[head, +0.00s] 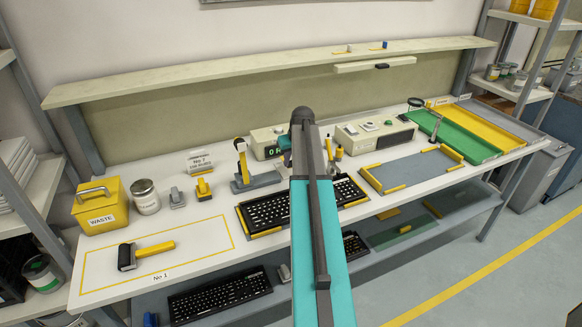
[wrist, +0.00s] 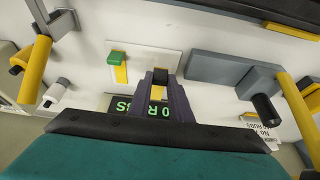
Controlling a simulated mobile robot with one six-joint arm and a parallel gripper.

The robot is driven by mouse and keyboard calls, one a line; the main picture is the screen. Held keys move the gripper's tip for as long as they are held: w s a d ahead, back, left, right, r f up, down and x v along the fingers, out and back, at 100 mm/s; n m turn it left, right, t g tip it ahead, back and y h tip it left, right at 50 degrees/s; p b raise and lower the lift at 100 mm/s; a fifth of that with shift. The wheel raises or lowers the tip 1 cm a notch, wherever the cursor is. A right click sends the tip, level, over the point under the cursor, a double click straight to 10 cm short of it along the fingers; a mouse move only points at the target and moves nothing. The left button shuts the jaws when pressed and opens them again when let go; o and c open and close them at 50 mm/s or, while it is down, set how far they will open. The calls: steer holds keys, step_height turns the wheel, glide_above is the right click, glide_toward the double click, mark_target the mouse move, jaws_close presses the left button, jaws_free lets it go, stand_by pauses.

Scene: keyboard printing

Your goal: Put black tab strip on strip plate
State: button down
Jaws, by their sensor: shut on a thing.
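My gripper (wrist: 160,86) is shut on the black tab strip (wrist: 160,74), which shows a black end and a bit of yellow between the fingers. A pale plate (wrist: 140,54), which looks like the strip plate, lies on the white table beyond the fingertips in the wrist view. A yellow strip with a green tab (wrist: 116,60) lies on its left part. The held strip appears over or at the plate's right part; I cannot tell whether it touches. In the head view, my arm hides the gripper, held strip and plate.
The counter box (head: 266,141) with a green display stands close to the gripper. A grey stand (wrist: 222,70) with a black-tipped part is to the right in the wrist view; yellow and white tools (wrist: 36,68) are to the left. A keyboard (head: 268,210) lies on the table.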

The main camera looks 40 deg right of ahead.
mark_target(291, 167)
steer(key=shift+f+p, duration=0.7)
steer(key=shift+f, duration=0.95)
steer(key=shift+f, duration=0.2)
steer(key=c, duration=1.6)
jaws_free()
steer(key=shift+r, duration=0.15)
steer(key=shift+b+v, duration=1.35)
steer(key=shift+v, duration=4.7)
steer(key=shift+d, duration=0.1)
steer(key=shift+c, duration=0.8)
